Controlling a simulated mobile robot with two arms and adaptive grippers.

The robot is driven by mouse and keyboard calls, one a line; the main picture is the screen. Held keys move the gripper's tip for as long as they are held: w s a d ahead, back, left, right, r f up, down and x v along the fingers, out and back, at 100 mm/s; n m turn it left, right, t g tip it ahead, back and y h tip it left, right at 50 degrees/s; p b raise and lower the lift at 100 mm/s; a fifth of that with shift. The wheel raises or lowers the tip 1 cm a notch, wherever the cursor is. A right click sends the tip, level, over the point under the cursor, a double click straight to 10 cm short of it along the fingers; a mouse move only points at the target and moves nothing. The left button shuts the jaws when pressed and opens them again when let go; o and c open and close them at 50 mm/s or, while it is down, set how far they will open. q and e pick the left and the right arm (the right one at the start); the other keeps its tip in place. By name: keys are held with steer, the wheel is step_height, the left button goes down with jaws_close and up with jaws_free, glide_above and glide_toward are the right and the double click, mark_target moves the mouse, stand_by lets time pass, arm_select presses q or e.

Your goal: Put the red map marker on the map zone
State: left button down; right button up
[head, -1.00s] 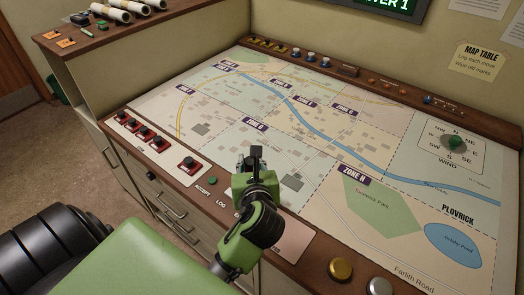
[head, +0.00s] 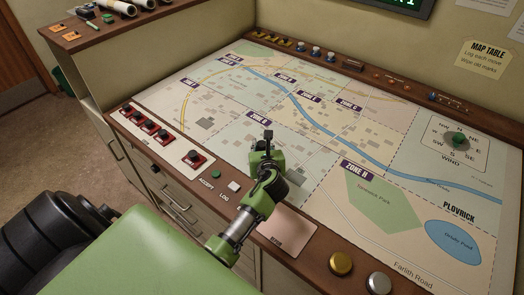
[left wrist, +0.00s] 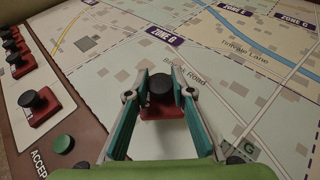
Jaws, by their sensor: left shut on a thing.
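My left gripper (head: 267,148) is over the near part of the map (head: 330,135), left of the Zone H label (head: 358,170). In the left wrist view the gripper (left wrist: 162,95) is shut on a red map marker (left wrist: 162,112) with a black knob, held upright between the fingers. I cannot tell whether its base touches the map. In the head view the held marker is mostly hidden by the gripper. The map is divided into zones with purple labels; one label (left wrist: 165,36) lies just beyond the gripper. My right gripper is not in view.
Several other red markers with black knobs stand on the left panel (head: 176,158); one (left wrist: 40,104) shows in the left wrist view. A green button (head: 216,173), a white button (head: 234,186) and gold and silver knobs line the front edge. A wind dial (head: 458,140) sits at the right.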

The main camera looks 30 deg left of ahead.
mark_target(262, 149)
arm_select(q)
steer(key=shift+f, duration=1.55)
steer(key=shift+f, duration=0.15)
steer(key=c, duration=1.8)
jaws_free()
steer(key=shift+o, duration=0.2)
steer(key=shift+r, duration=0.2)
steer(key=v, duration=1.2)
